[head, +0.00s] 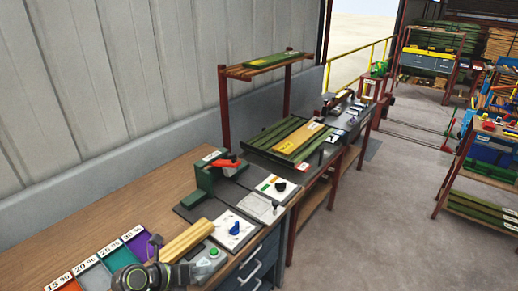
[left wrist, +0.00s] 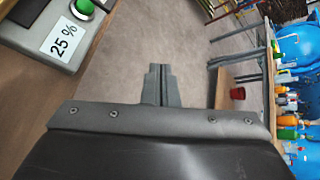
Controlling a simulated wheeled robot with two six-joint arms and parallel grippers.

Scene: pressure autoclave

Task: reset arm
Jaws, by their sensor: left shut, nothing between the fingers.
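My left arm comes in at the bottom left of the head view, over the front of the wooden workbench (head: 120,195). My left gripper (head: 188,273) is beside a grey box with a green button (head: 211,257). In the left wrist view the gripper's fingers (left wrist: 160,72) are together with nothing between them, pointing out over the grey floor. The grey box with its green button (left wrist: 84,9) and a "25 %" label shows at the top left there. My right gripper is in neither view.
Yellowish wooden rods (head: 187,240) lie close to my left gripper. Coloured trays with percent labels, such as a green one (head: 107,262), are at the left. Panels with knobs (head: 234,229) and a green-and-red device (head: 222,170) stand farther along.

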